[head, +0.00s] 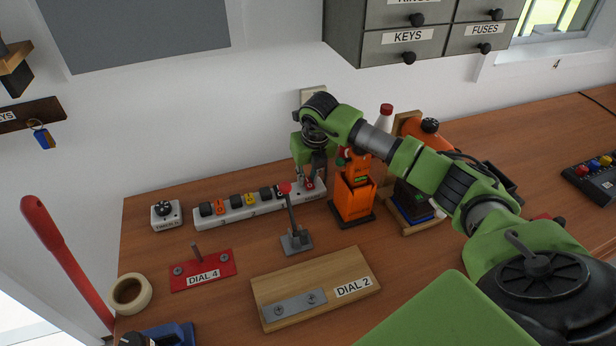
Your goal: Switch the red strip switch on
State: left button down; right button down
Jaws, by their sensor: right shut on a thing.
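A white power strip (240,213) lies near the back of the wooden workbench, close to the wall. Several black and orange plugs sit along it. The red strip switch (309,184) is at the strip's right end, partly hidden by my gripper. My right gripper (311,178) reaches down from above onto that end, with its fingers shut on the red switch. The switch's exact tilt is too small and covered to tell. My left gripper is not in view.
A lever with a red knob (291,215) stands just in front of the strip's right end. An orange device (352,197) stands close on the right. A red DIAL 4 plate (203,270) and a wooden DIAL 2 board (330,268) lie in front. Drawers (410,38) hang above.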

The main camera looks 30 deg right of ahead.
jog(key=shift+w+f+g+b, duration=0.1)
jog(key=shift+w+g+b, duration=0.25)
jog(key=shift+g, duration=0.65)
jog(key=shift+w+d+g+y+b, duration=0.1)
jog(key=shift+g+y+b, duration=0.35)
jog(key=shift+g, duration=0.25)
jog(key=c, duration=1.9)
grip_release()
jog(key=r, duration=1.2)
jog(key=shift+w+d, duration=0.1)
jog(key=shift+w, duration=0.15)
